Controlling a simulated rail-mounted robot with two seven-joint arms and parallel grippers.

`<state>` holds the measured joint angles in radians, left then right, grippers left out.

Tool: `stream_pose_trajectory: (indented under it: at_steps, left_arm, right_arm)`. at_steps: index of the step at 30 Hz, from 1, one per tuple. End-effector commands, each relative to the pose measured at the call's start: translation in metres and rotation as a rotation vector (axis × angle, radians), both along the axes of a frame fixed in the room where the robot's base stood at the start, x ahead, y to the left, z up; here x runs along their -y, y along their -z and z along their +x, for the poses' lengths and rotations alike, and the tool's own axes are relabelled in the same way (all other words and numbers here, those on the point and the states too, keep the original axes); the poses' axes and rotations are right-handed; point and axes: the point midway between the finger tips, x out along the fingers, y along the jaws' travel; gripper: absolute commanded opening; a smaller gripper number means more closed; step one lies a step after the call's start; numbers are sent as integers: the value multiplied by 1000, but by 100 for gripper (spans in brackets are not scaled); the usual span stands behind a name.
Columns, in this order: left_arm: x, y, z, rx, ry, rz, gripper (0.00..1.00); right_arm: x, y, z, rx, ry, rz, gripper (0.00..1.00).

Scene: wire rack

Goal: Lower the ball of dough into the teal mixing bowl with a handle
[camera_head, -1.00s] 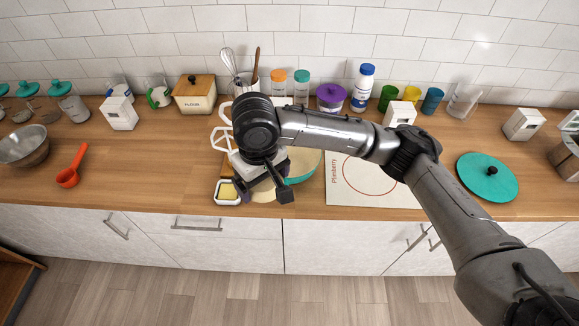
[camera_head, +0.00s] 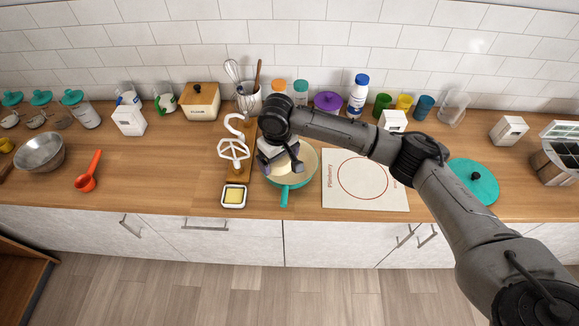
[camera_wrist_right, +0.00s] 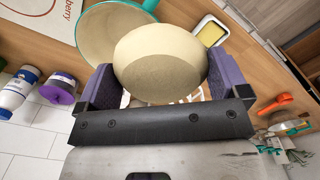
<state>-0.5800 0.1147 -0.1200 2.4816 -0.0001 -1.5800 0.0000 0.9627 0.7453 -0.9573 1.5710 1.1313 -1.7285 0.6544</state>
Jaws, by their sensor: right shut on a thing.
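The cream ball of dough (camera_wrist_right: 160,62) is held between the purple-padded fingers of my right gripper (camera_wrist_right: 162,85) in the right wrist view. In the head view my right gripper (camera_head: 281,160) is over the teal mixing bowl (camera_head: 309,165), and the arm hides part of the bowl. The bowl has a cream inside and a teal handle (camera_head: 284,196) that points to the front edge. In the right wrist view the bowl (camera_wrist_right: 92,32) lies partly behind the dough. How high the dough is above the bowl cannot be told. My left gripper is not in view.
A small white dish of butter (camera_head: 233,196) and a white beater (camera_head: 233,152) are left of the bowl. A white mat with a red ring (camera_head: 388,200) is to its right. Bottles and a utensil crock (camera_head: 248,95) stand behind.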

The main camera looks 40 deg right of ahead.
Motion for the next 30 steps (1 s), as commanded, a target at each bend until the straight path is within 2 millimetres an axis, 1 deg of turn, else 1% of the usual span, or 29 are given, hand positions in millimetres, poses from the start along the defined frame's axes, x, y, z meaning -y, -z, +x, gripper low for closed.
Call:
stream_pose_trajectory:
  at_steps: [1, 6, 9, 12, 21, 27, 30]
  left_arm:
    - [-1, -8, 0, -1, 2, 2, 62]
    - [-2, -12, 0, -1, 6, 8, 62]
    - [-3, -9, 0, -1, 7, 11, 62]
    - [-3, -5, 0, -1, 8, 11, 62]
    - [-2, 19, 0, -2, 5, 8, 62]
    - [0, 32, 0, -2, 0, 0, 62]
    - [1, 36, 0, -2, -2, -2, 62]
  right_arm:
    - [7, 1, 6, -2, 5, 2, 62]
    - [29, 19, 23, -2, 4, 1, 62]
    - [41, 33, 32, -1, 4, 1, 62]
    - [53, 45, 42, -1, 4, 2, 62]
    - [82, 81, 65, 2, 2, 2, 62]
    - [94, 94, 74, 2, 1, 2, 62]
    - [98, 97, 77, 3, 0, 2, 62]
